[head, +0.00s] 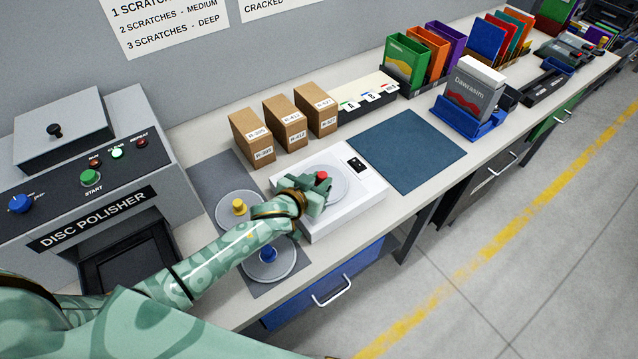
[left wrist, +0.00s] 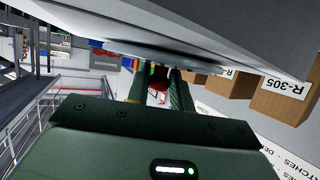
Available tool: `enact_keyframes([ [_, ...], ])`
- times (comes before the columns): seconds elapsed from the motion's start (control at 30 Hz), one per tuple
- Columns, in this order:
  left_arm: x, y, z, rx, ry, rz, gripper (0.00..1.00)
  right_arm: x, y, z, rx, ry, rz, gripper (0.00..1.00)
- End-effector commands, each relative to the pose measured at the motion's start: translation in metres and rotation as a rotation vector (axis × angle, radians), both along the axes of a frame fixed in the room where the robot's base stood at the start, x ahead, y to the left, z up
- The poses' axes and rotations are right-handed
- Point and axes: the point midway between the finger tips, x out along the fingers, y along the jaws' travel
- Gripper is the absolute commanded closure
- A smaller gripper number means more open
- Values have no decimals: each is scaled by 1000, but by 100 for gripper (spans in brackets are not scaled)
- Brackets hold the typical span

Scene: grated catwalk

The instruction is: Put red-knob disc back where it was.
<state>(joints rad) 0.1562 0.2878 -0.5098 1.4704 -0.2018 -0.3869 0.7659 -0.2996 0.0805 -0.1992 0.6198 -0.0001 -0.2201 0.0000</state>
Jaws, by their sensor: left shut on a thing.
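The red-knob disc (head: 338,186) is a light grey round plate with a red knob (head: 322,176). It is at the white scale-like device (head: 350,217); I cannot tell whether it rests there or is slightly raised. My left gripper (head: 317,187) is shut on the red knob, partly hiding it and the disc. In the left wrist view, the red knob (left wrist: 158,74) shows between the fingers of my left gripper (left wrist: 157,82). A yellow-knob disc (head: 239,207) and a blue-knob disc (head: 269,257) lie on the dark grey mat (head: 216,171). My right gripper is out of view.
The mat's far end is bare. Cardboard boxes (head: 287,125) stand behind the device. A blue-green mat (head: 407,150) lies empty to the right. The disc polisher (head: 85,195) stands at left. A blue stand (head: 470,123) holds a grey box farther right.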

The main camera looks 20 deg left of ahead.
Motion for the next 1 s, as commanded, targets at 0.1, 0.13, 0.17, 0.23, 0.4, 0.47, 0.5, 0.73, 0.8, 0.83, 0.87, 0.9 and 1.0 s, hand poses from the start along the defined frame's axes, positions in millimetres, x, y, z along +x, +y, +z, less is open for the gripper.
enact_keyframes([
  [0.1,0,0,-1,0,-2,0,100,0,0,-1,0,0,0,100],
  [0.13,0,0,-1,0,-2,0,100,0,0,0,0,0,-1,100],
  [0.17,0,0,-1,0,-2,0,100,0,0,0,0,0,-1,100],
  [0.23,0,0,-1,0,-2,0,100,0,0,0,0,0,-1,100],
  [0.4,0,0,-4,1,-1,0,67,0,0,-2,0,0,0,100],
  [0.47,0,0,-4,1,-1,0,56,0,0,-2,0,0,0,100],
  [0.5,0,0,-4,1,-1,0,56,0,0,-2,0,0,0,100],
  [0.73,0,0,-2,0,-2,0,56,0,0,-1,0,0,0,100],
  [0.8,-2,1,1,0,-2,0,56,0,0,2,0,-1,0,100],
  [0.83,-5,1,2,0,-1,0,56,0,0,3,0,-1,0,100],
  [0.87,-9,2,4,-1,-1,0,56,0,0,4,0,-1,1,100],
  [0.9,-16,4,7,-1,0,-1,56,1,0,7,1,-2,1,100],
  [1.0,-37,9,16,0,0,0,56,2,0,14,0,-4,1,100],
])
